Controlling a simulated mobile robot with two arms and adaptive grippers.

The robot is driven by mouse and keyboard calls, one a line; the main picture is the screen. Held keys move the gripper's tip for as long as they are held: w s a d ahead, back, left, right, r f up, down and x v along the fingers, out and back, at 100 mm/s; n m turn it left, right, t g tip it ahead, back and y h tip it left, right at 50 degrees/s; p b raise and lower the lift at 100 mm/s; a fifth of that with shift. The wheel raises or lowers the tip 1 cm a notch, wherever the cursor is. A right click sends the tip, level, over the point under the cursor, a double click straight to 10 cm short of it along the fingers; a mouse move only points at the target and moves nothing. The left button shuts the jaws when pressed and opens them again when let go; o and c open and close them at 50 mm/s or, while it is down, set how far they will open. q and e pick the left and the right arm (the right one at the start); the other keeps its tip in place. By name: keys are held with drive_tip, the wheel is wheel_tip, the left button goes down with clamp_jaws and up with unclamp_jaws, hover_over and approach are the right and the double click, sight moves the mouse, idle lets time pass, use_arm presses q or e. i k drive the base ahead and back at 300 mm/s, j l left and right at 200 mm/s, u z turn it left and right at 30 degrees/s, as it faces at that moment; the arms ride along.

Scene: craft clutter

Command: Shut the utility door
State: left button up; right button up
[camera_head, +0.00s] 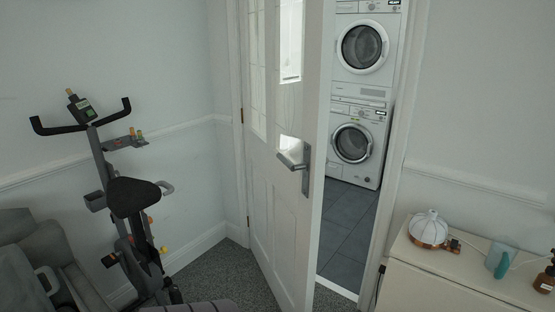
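The white utility door (278,215) stands partly open in its frame. It is hinged at the left and swung out towards me. It has glass panes in its upper half and a metal lever handle (295,163) near its right edge. The doorway opening (346,220) shows to the right of the door. Neither my left nor my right gripper shows in the head view.
Stacked white laundry machines (352,145) stand beyond the doorway on dark tiles. An exercise bike (133,200) and a grey sofa (35,260) are at the left. A pale cabinet (430,275) stands at the right with several items on top. Grey carpet (232,275) lies before the door.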

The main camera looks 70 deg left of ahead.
sight(286, 180)
drive_tip(key=u, duration=2)
